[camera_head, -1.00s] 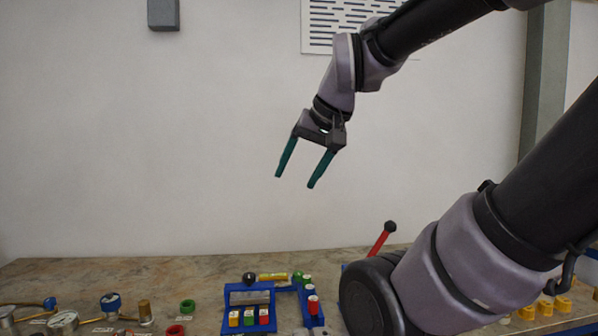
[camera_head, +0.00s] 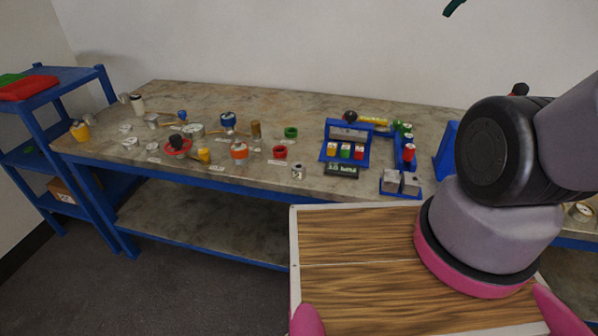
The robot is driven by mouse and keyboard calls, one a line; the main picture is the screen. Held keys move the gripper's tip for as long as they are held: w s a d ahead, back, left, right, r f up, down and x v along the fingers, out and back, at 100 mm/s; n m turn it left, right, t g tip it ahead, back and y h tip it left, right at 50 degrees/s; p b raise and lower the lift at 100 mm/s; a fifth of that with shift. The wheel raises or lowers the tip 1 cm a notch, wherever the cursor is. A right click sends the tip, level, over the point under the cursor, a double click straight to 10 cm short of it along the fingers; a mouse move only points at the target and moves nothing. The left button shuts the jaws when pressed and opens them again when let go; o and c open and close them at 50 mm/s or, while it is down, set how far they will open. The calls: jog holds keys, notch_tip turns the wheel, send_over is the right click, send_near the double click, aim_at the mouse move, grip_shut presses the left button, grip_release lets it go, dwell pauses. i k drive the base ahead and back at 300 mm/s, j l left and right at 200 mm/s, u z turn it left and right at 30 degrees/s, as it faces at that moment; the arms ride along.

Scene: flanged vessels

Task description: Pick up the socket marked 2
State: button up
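No number 2 can be read on any part, so I cannot tell which is the socket marked 2. A small grey cylinder (camera_head: 298,171) with a dark mark stands near the table's front edge. A blue rack (camera_head: 363,158) holds small blocks with white tops: a yellow one (camera_head: 332,149), a green one (camera_head: 345,151) and a red one (camera_head: 358,152). Another red, white-topped piece (camera_head: 409,152) stands on the blue frame to the right. Of my gripper, only a green fingertip (camera_head: 453,7) shows at the top edge, high above the table. The rest is out of frame.
The long stone-topped workbench (camera_head: 200,97) carries gauges, valves, a green ring (camera_head: 291,132) and a red ring (camera_head: 280,152). Two grey blocks (camera_head: 400,182) sit by its front edge. A blue shelf (camera_head: 65,73) stands left. My arm hides the right part.

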aim_at(298, 168)
jog(key=k+j, duration=0.7)
jog(key=k+l+u, duration=0.05)
